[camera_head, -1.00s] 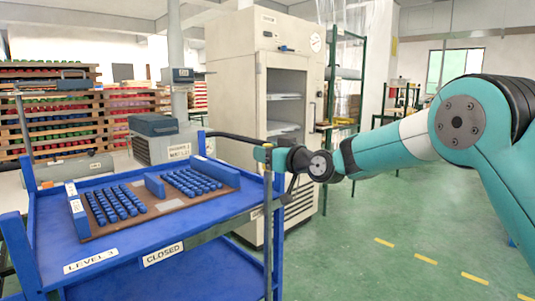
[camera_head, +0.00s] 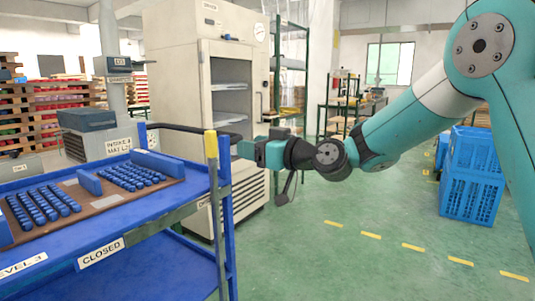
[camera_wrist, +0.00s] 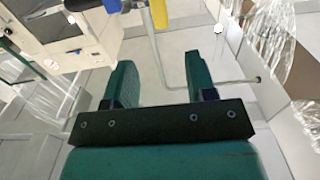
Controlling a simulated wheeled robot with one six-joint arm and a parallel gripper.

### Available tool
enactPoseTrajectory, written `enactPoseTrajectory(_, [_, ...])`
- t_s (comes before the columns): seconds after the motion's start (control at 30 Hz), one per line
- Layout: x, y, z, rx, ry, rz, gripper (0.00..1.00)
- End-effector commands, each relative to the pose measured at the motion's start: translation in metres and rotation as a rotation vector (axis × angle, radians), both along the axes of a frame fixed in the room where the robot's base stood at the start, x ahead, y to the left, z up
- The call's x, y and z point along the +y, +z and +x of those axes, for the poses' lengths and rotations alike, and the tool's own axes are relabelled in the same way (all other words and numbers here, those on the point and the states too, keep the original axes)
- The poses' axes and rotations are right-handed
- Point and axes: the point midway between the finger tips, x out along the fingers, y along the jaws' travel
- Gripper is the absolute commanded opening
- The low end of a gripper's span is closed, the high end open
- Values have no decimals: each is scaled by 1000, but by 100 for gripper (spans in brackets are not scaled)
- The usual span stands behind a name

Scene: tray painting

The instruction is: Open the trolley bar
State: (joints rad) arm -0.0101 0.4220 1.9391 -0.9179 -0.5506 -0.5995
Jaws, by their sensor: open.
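The blue trolley (camera_head: 165,222) stands at the left in the head view. A grey bar (camera_head: 217,240) rises upright at its near right corner, topped by a yellow grip (camera_head: 211,146). A sign reading CLOSED (camera_head: 101,252) is on the trolley's front edge. My gripper (camera_head: 243,149) is just right of the yellow grip, seemingly apart from it. In the wrist view my gripper (camera_wrist: 160,62) is open with nothing held. The yellow grip (camera_wrist: 159,13) shows beyond the fingertips, and its grey rod (camera_wrist: 205,86) bends off to the right.
A board with blue pegs (camera_head: 125,195) lies on the trolley's top. A cream cabinet (camera_head: 180,100) stands behind it. Blue crates (camera_head: 472,178) are stacked at the right. Green floor (camera_head: 330,265) is open in front, with yellow dashes.

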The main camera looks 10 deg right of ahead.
Motion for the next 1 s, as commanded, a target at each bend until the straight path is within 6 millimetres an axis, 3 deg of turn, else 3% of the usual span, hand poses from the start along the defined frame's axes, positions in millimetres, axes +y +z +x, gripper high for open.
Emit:
enactPoseTrajectory(0.23, [-23,-1,-24,-1,-1,-1,51])
enactPoseTrajectory(0.57, [-25,0,-27,-1,1,-1,51])
enactPoseTrajectory(0.7, [-18,-2,-36,27,24,-18,21])
enactPoseTrajectory(0.8, [1,-11,-67,137,95,-82,0])
enactPoseTrajectory(0.87, [14,-22,-99,248,150,-146,0])
enactPoseTrajectory(1.0, [22,-61,-194,584,229,-337,0])
